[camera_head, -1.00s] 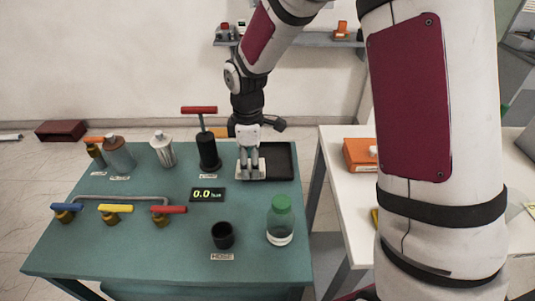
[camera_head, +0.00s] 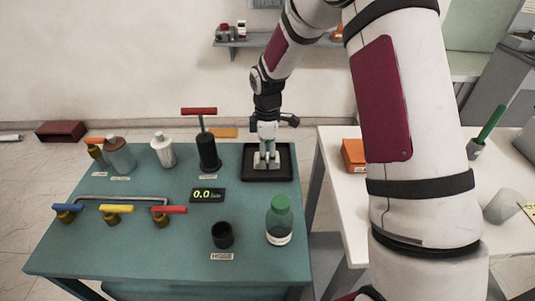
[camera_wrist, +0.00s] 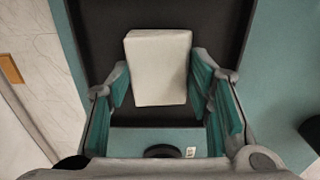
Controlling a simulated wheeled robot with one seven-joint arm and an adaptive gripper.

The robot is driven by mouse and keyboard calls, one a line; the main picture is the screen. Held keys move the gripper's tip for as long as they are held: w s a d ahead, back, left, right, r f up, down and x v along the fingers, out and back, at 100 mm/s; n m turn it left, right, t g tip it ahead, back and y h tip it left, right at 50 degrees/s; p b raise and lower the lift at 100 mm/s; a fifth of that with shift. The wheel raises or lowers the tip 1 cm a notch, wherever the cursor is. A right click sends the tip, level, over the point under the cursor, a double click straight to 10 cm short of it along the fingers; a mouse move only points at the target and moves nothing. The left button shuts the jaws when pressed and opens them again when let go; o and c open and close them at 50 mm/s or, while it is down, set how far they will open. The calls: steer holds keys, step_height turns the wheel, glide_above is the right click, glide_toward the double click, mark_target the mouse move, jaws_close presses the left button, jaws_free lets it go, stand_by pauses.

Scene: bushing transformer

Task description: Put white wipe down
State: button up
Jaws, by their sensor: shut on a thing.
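The white wipe (camera_wrist: 160,67) is a pale rectangular block held between the two teal-padded fingers of my gripper (camera_wrist: 161,90) in the wrist view. The black tray (camera_wrist: 90,22) lies behind and below it. In the head view my gripper (camera_head: 266,160) points down over the black tray (camera_head: 285,174) at the back right of the green table, with little of the wipe showing around the fingers. I cannot tell whether the wipe touches the tray floor.
A black pump with a red handle (camera_head: 208,150) stands just left of the tray. A green-capped bottle (camera_head: 279,222) and a black cup (camera_head: 222,235) stand nearer the front. An orange box (camera_head: 353,155) sits on the white table at right.

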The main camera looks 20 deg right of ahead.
steer(key=o, duration=1)
steer(key=shift+f, duration=0.1)
step_height(320, 180, up, 12)
steer(key=s+r+m+t, duration=0.2)
steer(key=s+r+m, duration=0.4)
steer(key=s+r, duration=0.65)
steer(key=s+m, duration=0.2)
steer(key=s, duration=0.4)
steer(key=s+m+t, duration=0.1)
steer(key=s+m, duration=0.2)
steer(key=s, duration=0.4)
steer(key=s+m+t, duration=0.1)
steer(key=s+m, duration=0.2)
steer(key=s, duration=0.3)
steer(key=shift+s+f, duration=0.15)
steer(key=shift+s, duration=0.1)
